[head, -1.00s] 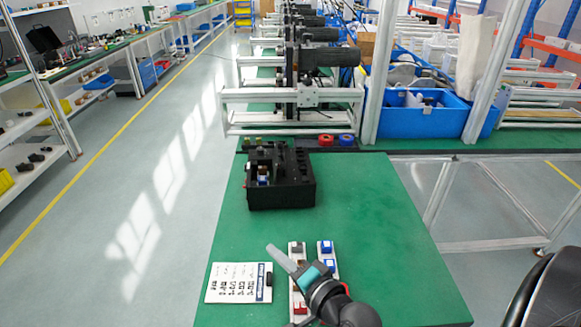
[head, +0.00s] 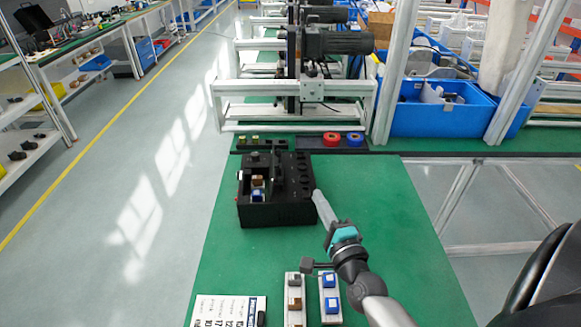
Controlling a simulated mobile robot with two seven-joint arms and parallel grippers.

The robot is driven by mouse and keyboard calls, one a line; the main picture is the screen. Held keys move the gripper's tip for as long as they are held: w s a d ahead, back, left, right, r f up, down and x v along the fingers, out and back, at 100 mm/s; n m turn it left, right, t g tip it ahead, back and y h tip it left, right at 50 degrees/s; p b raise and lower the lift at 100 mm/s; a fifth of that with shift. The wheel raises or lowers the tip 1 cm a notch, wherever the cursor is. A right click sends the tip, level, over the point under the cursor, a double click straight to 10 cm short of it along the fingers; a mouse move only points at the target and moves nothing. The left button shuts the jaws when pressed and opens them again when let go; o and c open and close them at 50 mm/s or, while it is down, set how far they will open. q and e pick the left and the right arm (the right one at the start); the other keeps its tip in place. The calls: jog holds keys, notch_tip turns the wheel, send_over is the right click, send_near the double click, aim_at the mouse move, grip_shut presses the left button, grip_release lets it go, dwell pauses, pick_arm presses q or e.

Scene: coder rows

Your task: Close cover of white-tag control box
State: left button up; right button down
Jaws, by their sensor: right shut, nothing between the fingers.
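A black box (head: 281,214) stands on the green table, open at its upper left part. Small brown, white and blue items (head: 258,188) sit in that opening, and a thin dark piece (head: 277,167) stands upright beside them. I cannot make out a white tag for certain, nor tell whether the upright piece is a cover. My right gripper (head: 319,197) is shut and empty, with pale fingers and a teal body. Its fingertips are close to the box's right side; whether they touch it I cannot tell. My left gripper is not in view.
Two white strips (head: 330,301) with blue and brown blocks lie at the front, partly near my right arm. A printed sheet (head: 226,310) lies to their left. A red roll (head: 331,139) and a blue roll (head: 355,140) sit behind the box. The table's right part is clear.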

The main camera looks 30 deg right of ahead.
jog(key=x, duration=0.8)
jog(key=shift+w+r, duration=0.1)
jog(key=shift+w, duration=0.25)
jog(key=w+a, duration=0.1)
jog(key=a, duration=0.1)
jog(key=shift+w+a+r+p, duration=0.25)
jog(key=shift+w+r+p, duration=0.05)
jog(key=shift+w+p, duration=0.1)
jog(key=shift+w+a, duration=0.2)
jog(key=shift+a, duration=0.2)
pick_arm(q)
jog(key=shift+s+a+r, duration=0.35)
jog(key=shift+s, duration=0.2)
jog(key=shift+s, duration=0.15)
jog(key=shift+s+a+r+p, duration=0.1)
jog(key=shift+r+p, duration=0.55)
pick_arm(e)
jog(key=shift+a+r+n, duration=0.2)
jog(key=shift+n, duration=0.2)
